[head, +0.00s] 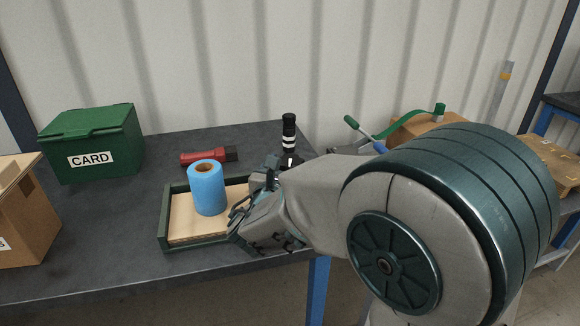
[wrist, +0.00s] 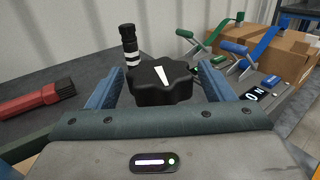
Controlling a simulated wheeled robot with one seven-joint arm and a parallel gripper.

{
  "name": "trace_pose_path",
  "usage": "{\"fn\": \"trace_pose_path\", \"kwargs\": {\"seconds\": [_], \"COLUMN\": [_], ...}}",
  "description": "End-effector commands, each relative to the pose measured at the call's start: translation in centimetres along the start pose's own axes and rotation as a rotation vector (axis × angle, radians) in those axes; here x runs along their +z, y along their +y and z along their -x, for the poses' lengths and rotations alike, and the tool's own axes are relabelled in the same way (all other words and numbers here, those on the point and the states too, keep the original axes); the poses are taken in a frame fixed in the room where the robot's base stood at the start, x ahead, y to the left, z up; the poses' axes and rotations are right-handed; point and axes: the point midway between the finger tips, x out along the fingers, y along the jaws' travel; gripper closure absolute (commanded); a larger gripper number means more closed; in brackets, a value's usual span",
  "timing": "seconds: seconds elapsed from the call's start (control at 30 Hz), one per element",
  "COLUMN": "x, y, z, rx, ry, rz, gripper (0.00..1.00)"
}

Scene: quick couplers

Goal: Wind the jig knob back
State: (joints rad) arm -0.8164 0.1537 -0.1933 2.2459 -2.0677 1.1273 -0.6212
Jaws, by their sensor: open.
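The jig knob (wrist: 162,82) is black and lobed, with a white pointer mark on top that points up and slightly left in the wrist view. My gripper (wrist: 160,76) is open, with one blue finger on each side of the knob. A gap shows at the left finger; I cannot tell whether the right finger touches. In the head view my gripper (head: 262,205) is at the table's right end, and my arm hides most or all of the knob. A black post with white bands (wrist: 130,45) stands just behind the knob; it also shows in the head view (head: 288,135).
A wooden-floored tray (head: 165,220) holds a blue roll (head: 207,190) beside my gripper. A red torch-like tool (head: 205,157) lies behind it. A green CARD box (head: 92,143) stands left. Green- and blue-handled clamps (wrist: 235,52) and a cardboard box (wrist: 275,55) are right of the knob.

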Motion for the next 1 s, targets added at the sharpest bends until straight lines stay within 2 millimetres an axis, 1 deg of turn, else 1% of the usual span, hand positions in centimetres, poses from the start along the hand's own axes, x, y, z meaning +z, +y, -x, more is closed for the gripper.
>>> {"fn": "trace_pose_path", "kwargs": {"seconds": [0.13, 0.17, 0.2, 0.27, 0.3, 0.67, 1.0], "x": [0.01, 0.01, 0.02, 0.01, 0.02, -0.15, -0.50], "y": [-0.01, -0.01, -0.01, -0.01, -0.01, -0.10, -0.22], "z": [0.01, 0.01, 0.02, 0.03, 0.03, 0.05, 0.04], "rx": [0.000, 0.000, -0.001, -0.001, 0.000, 0.029, 0.185], "ry": [0.000, 0.000, 0.000, 0.000, 0.000, -0.001, -0.004], "rz": [0.000, 0.000, 0.000, 0.000, 0.000, -0.002, -0.002], "gripper": [0.25, 0.31, 0.42, 0.58, 0.70, 0.70, 0.70]}}
